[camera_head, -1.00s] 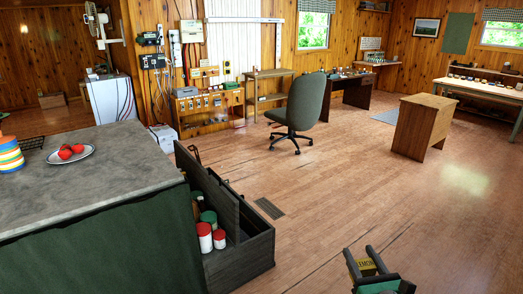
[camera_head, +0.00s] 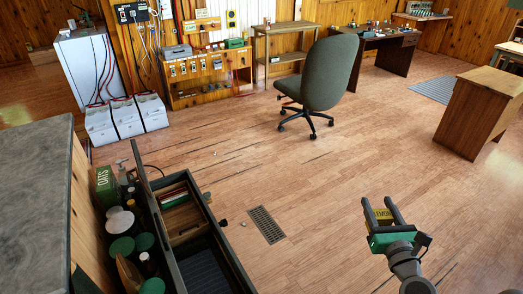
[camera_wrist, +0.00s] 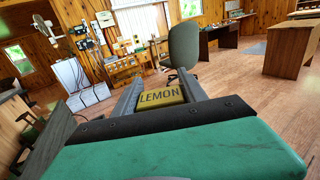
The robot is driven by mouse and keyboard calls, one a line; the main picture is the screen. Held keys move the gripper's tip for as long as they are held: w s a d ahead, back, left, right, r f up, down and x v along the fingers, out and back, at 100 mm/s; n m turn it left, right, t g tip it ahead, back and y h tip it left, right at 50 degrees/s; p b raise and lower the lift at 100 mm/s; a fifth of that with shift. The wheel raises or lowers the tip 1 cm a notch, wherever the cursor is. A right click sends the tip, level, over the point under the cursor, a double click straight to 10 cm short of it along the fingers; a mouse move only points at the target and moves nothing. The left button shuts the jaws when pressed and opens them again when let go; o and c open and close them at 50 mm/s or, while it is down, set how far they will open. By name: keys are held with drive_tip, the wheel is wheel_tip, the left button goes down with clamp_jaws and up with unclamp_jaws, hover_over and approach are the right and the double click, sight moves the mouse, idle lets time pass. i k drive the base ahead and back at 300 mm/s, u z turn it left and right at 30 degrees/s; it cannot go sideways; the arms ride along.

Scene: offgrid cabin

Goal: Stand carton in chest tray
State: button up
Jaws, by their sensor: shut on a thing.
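My gripper (camera_head: 379,207) is shut on a small yellow carton (camera_head: 384,217) marked LEMON, out over bare floor at the lower right of the head view. The carton's lettered face (camera_wrist: 161,96) shows between the fingers in the wrist view. The dark open chest (camera_head: 232,262) stands at the lower left of the head view, well left of my gripper. Inside it, a wooden tray (camera_head: 189,236) sits at the far end, with a few thin red and green items in its far part. A dark ribbed floor shows nearer. The chest's near end is cut off.
Jars and a green OATS box (camera_head: 106,187) crowd the chest's left side. A grey counter (camera_head: 35,190) borders it. A floor vent (camera_head: 266,225) lies between chest and gripper. An office chair (camera_head: 328,75) and white batteries (camera_head: 127,117) stand beyond. The middle floor is clear.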

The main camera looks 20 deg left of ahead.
sight(179, 224)
drive_tip(key=i, duration=3.35)
drive_tip(key=u, duration=2.1)
drive_tip(key=i, duration=4.3)
drive_tip(key=u, duration=2.75)
drive_tip(key=i, duration=0.4)
drive_tip(key=u, duration=0.75)
